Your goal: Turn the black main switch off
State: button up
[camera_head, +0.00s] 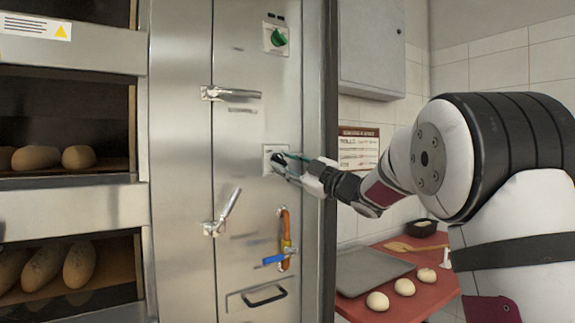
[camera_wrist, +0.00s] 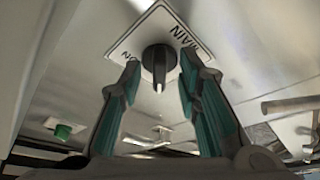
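The black main switch (camera_wrist: 159,62) is a round knob with a raised grip bar, on a white plate (camera_wrist: 125,43) lettered MAIN, in the wrist view. In the head view its plate (camera_head: 268,151) is on the steel panel, and my gripper partly hides the knob. My gripper (camera_wrist: 158,75) is open, with one teal-padded finger on each side of the knob and visible gaps between. In the head view my gripper (camera_head: 281,162) reaches the panel from the right. I cannot tell whether a fingertip touches the plate.
A green knob (camera_head: 279,38) is above on the panel. A lever handle (camera_head: 230,94), a tilted lever (camera_head: 222,212) and an orange handle with a blue lever (camera_head: 284,240) stick out nearby. Ovens with bread (camera_head: 80,157) are at left. A red table (camera_head: 425,290) is at right.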

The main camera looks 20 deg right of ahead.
jog(key=v, duration=1.2)
dwell(0.3)
jog(key=s+d+m+g+h+p, duration=0.25)
jog(key=s+m+h+p, duration=0.25)
jog(key=s+m+h, duration=0.8)
jog(key=s+a+f+m+g+p, duration=0.1)
jog(key=s+a+f+g, duration=0.2)
jog(key=s, duration=0.7)
jog(key=s+a+f+m+g+p, duration=0.1)
jog(key=s+a+f+g, duration=0.2)
jog(key=s+f, duration=0.3)
jog(key=s+a+f+m+g+y+p, duration=0.1)
jog(key=s+a+f+g+p, duration=0.1)
jog(key=s, duration=1.2)
notch_tip(320, 180, down, 4)
jog(key=shift+s+a+r+m+g, duration=0.25)
jog(key=shift+a+g, duration=0.55)
jog(key=shift+g, duration=0.45)
